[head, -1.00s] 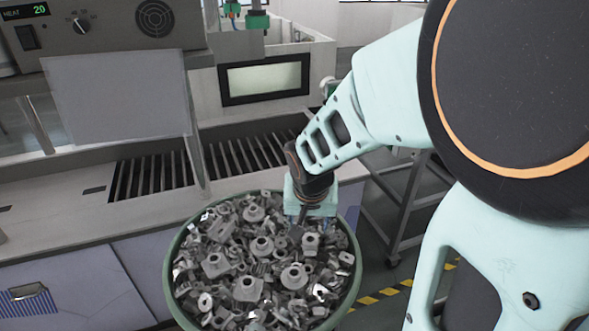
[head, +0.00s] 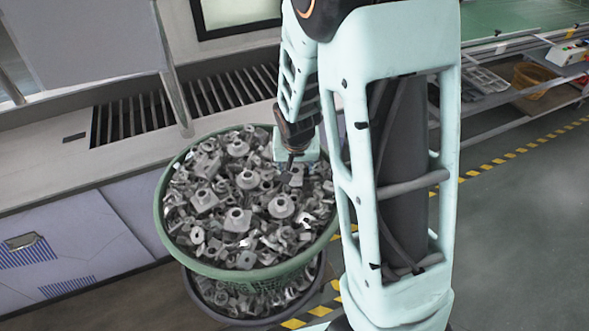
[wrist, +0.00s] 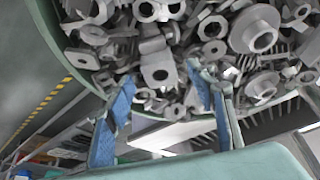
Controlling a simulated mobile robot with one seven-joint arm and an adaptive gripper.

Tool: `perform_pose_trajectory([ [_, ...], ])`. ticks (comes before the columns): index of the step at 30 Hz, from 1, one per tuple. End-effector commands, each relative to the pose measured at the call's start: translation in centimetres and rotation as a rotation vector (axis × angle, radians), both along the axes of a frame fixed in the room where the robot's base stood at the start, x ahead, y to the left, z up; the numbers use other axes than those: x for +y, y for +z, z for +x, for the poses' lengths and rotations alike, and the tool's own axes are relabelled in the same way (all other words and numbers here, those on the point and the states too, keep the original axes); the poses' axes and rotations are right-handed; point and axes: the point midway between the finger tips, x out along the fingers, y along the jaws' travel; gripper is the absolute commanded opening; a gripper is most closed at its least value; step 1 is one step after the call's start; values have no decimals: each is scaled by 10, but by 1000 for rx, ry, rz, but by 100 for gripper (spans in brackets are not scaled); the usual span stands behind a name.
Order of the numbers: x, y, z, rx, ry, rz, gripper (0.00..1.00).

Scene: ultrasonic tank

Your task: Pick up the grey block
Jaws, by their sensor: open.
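A green round basket (head: 180,249) is heaped with grey metal parts (head: 238,220), mostly flanged rings, nuts and angled pieces. I cannot single out one grey block with certainty. A small dark grey, squarish piece (head: 296,176) shows near my gripper (head: 289,169), over the right part of the heap. In the wrist view my gripper (wrist: 160,82) has its two blue-faced fingers spread apart, with parts of the heap (wrist: 157,68) beyond and between the tips. Nothing is held. Contact between the fingertips and the parts cannot be told.
A second, darker basket (head: 196,290) with similar parts sits below the green one. A bench with slotted openings (head: 135,118) stands behind and left. Yellow-black floor tape (head: 500,160) runs at right, past a shelf holding an orange bin (head: 532,78). The floor at right is clear.

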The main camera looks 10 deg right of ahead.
Motion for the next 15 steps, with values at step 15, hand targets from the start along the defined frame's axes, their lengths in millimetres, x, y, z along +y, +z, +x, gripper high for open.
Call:
perform_pose_trajectory([
  [15, -1, -14, 5, 0, 0, 0, 45],
])
